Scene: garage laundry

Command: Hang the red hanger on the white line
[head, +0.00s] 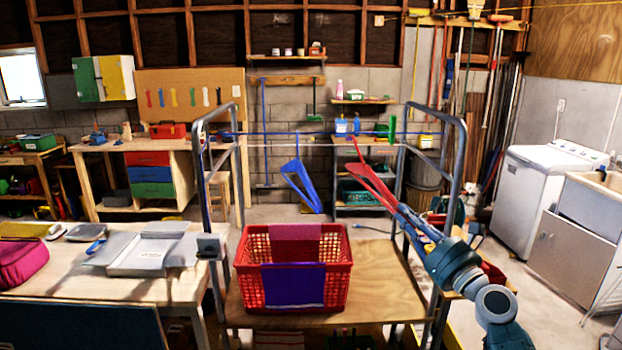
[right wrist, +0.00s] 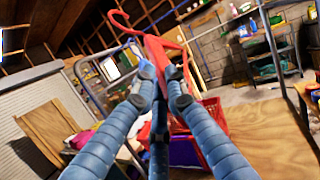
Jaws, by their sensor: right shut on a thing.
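The red hanger (head: 370,182) is tilted in the air at the right side of the cart frame. My right gripper (head: 402,212) is shut on its lower end. The hanger's hook is up near the white line (head: 272,146), which runs across the frame; I cannot tell whether the hook touches it. In the right wrist view the hanger (right wrist: 158,52) rises from between my fingers (right wrist: 161,80), its hook at the upper left. A blue hanger (head: 303,188) hangs left of the red one. My left gripper is not in view.
The grey metal frame (head: 462,160) rises from a wooden cart top (head: 385,285). A red basket (head: 342,262) with purple and blue cloth stands on it below the hangers. A blue line (head: 270,133) runs close to the white one.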

